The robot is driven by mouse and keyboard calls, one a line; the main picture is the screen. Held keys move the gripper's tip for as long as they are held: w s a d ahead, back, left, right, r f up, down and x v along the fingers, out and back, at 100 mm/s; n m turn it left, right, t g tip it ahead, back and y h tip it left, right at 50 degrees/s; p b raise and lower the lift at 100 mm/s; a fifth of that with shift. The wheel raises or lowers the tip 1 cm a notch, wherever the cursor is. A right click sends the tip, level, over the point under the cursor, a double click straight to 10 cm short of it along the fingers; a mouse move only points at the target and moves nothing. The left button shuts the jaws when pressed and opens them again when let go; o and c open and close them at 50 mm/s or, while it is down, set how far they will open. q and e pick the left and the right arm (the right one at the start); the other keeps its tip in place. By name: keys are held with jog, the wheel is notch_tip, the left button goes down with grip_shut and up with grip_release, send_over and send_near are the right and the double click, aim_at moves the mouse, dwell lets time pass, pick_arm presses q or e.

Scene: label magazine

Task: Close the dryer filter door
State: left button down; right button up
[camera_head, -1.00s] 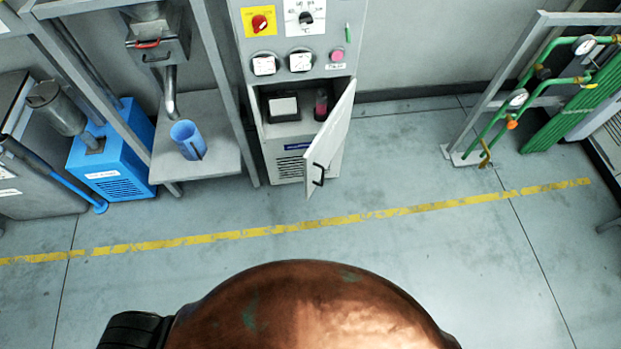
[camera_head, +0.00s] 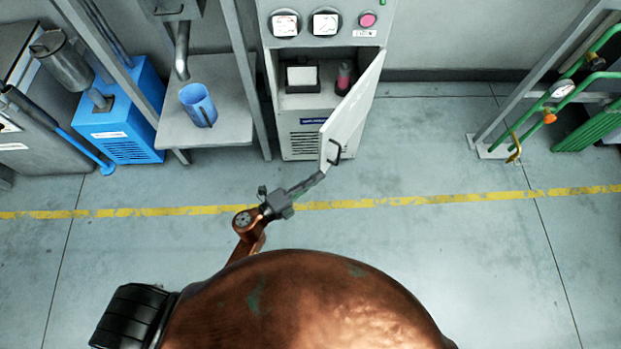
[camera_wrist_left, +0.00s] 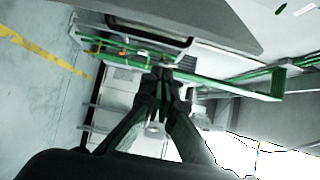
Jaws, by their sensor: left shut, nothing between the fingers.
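The white dryer filter door (camera_head: 352,104) stands open, swung out to the right from the cabinet's lower compartment, with its black handle (camera_head: 334,152) near the lower free edge. My left gripper (camera_head: 318,179) is shut and empty, its tips just below the door's lower free corner. I cannot tell whether they touch it. In the left wrist view the closed fingers (camera_wrist_left: 162,76) point away from the camera, with nothing between them. Inside the open compartment are a black-and-white box (camera_head: 302,75) and a dark pink-topped item (camera_head: 345,76). My right gripper is not in view.
The grey cabinet (camera_head: 293,115) has gauges and a pink button above the compartment. Green pipework (camera_head: 540,118) is at the right. The floor right of the door is clear.

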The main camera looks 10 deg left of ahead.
aim_at(320, 162)
pick_arm(q)
jog(key=w+b, duration=0.1)
jog(key=w, duration=0.5)
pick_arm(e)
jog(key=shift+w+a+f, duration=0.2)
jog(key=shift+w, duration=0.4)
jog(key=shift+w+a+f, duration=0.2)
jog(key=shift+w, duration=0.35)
